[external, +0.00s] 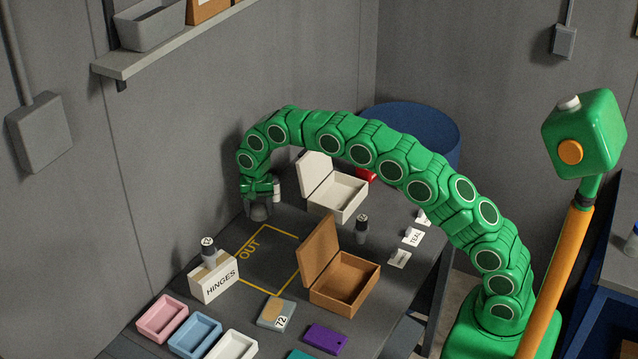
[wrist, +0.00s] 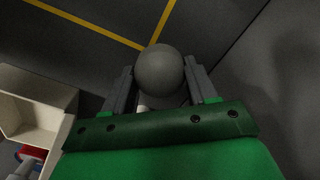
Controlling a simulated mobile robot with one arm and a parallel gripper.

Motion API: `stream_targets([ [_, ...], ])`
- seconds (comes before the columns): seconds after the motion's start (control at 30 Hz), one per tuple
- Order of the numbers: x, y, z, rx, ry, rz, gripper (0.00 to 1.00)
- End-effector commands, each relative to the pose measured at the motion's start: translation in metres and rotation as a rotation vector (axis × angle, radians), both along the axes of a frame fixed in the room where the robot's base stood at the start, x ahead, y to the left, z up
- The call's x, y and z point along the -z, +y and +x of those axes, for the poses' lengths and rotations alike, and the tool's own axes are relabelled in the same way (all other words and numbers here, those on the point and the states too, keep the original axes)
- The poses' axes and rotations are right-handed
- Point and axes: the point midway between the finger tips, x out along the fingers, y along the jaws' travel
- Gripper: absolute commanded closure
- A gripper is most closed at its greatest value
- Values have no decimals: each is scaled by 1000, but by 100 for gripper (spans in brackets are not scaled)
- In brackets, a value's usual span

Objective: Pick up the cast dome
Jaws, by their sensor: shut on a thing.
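The cast dome shows in the wrist view as a smooth, dark grey rounded top (wrist: 159,68). It sits between the two grey fingers of my gripper (wrist: 160,82), which are shut on it. In the external view my gripper (external: 258,208) is at the far left end of the table, close to the wall, pointing down. The dome is mostly hidden there by the fingers, and I cannot tell whether it touches the table. A small pale thing shows just below the dome between the fingers in the wrist view.
The yellow OUT outline (external: 239,258) lies in front of my gripper. An open white box (external: 350,201) stands to its right, and an open brown box (external: 345,287) is nearer. A HINGES bin (external: 214,284) and several small trays are at the front left. A shelf (external: 150,60) hangs above.

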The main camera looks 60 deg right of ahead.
Motion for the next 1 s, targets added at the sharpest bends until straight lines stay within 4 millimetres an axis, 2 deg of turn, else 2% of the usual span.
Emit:
stream_targets([
  [0.47,-37,-1,-30,0,-2,0,80],
  [0.67,-63,-2,-50,0,-5,0,80],
  [1.0,-78,-4,-92,0,-1,-1,80],
])
